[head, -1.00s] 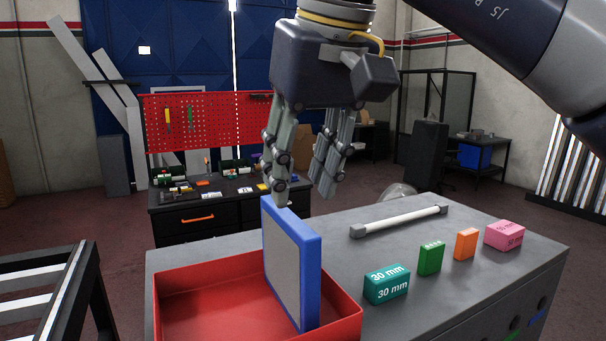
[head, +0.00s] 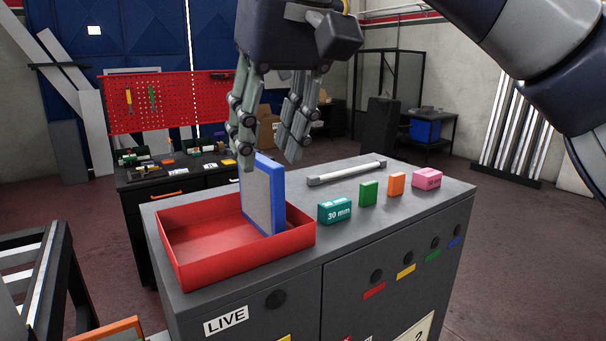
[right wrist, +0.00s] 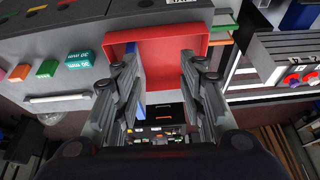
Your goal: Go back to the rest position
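My right gripper (head: 268,160) hangs above the grey cabinet, its two fingers apart with nothing between them. It also shows open in the right wrist view (right wrist: 160,75). A blue-framed panel with a grey face (head: 264,200) stands on edge inside the red tray (head: 205,263). In the head view the left finger overlaps the panel's top edge; I cannot tell whether they touch. In the right wrist view the panel (right wrist: 139,68) shows as a thin blue strip near the left finger, with the red tray (right wrist: 195,35) behind. My left gripper is not in view.
On the cabinet top (head: 440,192) are a teal block (head: 335,211), a green block (head: 369,193), an orange block (head: 396,184), a pink block (head: 427,178) and a white rod (head: 346,173). A black workbench (head: 150,200) with a red pegboard stands behind.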

